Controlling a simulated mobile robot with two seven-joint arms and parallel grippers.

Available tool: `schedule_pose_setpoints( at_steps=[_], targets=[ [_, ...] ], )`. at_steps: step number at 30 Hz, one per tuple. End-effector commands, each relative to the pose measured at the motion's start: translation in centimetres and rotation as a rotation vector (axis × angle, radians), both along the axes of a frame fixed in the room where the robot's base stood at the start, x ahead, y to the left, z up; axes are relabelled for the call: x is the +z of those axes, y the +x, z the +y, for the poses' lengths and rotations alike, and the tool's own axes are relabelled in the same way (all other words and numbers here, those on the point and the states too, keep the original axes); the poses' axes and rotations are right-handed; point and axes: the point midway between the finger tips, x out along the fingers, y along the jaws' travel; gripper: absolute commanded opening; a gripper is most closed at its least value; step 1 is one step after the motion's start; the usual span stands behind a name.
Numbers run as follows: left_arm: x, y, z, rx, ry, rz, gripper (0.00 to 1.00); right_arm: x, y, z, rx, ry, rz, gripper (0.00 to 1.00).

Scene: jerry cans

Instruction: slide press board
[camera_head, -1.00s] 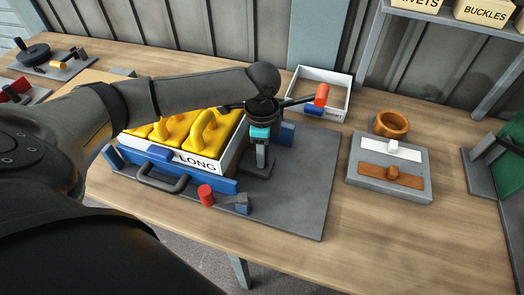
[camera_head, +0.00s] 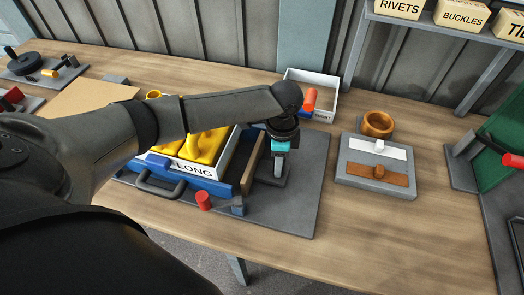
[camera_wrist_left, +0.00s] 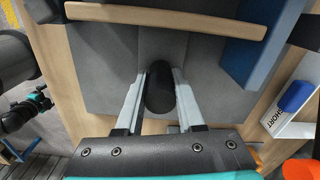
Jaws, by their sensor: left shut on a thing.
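The press board is a brown wooden board (camera_head: 251,163) standing at the right end of the white tray (camera_head: 205,171) marked LONG, on a grey base plate (camera_head: 300,205). In the left wrist view the board's edge (camera_wrist_left: 165,17) crosses the top. My left gripper (camera_head: 279,160) is just right of the board. In the wrist view my left gripper (camera_wrist_left: 160,95) has its fingers closed on either side of a dark rounded handle (camera_wrist_left: 160,85). My arm hides part of the tray and its yellow jerry cans (camera_head: 208,145). My right gripper is out of view.
A blue front rail (camera_head: 190,187) with a grey handle, a red cylinder (camera_head: 203,200) and a small blue-grey block (camera_head: 238,206) lie in front. A white bin (camera_head: 325,100) stands behind. A grey fixture (camera_head: 376,178) sits right, with bare table between.

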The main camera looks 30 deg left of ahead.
Motion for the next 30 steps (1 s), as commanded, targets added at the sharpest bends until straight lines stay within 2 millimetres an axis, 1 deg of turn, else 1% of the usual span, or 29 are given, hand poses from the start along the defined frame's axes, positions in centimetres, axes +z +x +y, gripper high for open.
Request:
schedule_pose_setpoints(
  at_steps=[1, 3, 6, 9, 13, 21, 22, 27, 30],
  targets=[
    [0.4, 0.2, -1.3, -0.002, -0.007, 0.000, 0.00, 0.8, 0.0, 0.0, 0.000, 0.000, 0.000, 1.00],
    [0.3, 0.5, -2.5, -0.003, -0.008, 0.000, 0.00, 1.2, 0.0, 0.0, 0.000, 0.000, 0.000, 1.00],
    [0.2, 0.9, -3.8, -0.002, -0.006, -0.001, 0.00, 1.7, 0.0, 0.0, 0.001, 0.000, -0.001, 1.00],
    [0.2, 1.1, -4.8, -0.001, -0.006, -0.002, 0.00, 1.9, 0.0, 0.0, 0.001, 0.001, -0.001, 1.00],
    [0.1, 1.2, -5.3, -0.001, -0.005, -0.002, 0.00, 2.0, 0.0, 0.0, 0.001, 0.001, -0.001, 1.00],
    [0.0, 1.2, -5.3, -0.002, -0.004, -0.003, 0.00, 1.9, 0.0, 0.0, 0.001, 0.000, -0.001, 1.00],
    [0.0, 1.2, -5.3, -0.003, -0.004, -0.003, 0.38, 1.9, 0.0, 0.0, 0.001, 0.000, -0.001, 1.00],
    [0.0, 1.2, -5.2, -0.002, -0.004, -0.002, 0.57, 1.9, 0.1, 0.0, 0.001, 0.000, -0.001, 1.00],
    [0.0, 1.2, -5.2, -0.002, -0.003, -0.001, 0.67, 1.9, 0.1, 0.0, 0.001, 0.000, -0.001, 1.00]
  ],
)
